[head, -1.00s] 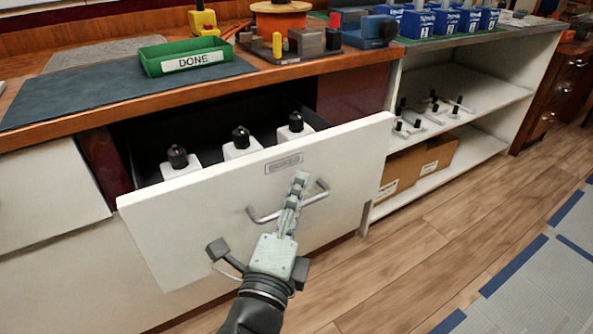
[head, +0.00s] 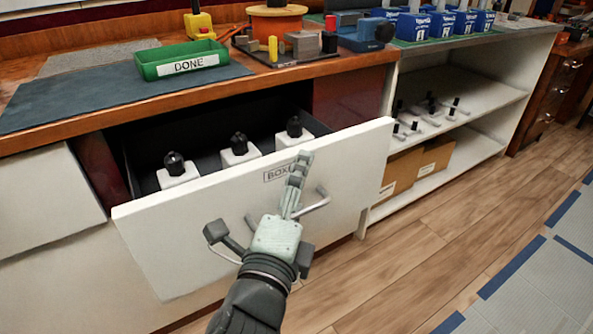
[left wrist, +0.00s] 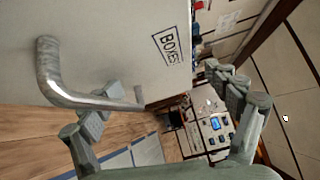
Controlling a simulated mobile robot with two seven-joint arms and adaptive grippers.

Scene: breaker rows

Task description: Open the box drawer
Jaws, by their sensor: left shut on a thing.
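The white drawer front (head: 170,245) with a "BOXES" label (head: 278,173) stands pulled out from under the wooden counter. Its bar handle (head: 321,200) shows on both sides of my left gripper (head: 296,180); the gripper hides the middle of it. My left gripper is shut on the handle. In the left wrist view, the metal handle (left wrist: 72,97) passes at one finger, and the label (left wrist: 171,47) shows beside it. Inside the drawer, three white boxes with black knobs (head: 239,147) stand upright in a row. My right gripper is not in view.
A green "DONE" tray (head: 182,60) sits on a dark mat (head: 95,99) on the counter. An open white shelf (head: 470,100) stands right of the drawer, holding small levers and cardboard boxes (head: 437,155). Wood floor (head: 450,240) at right is clear.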

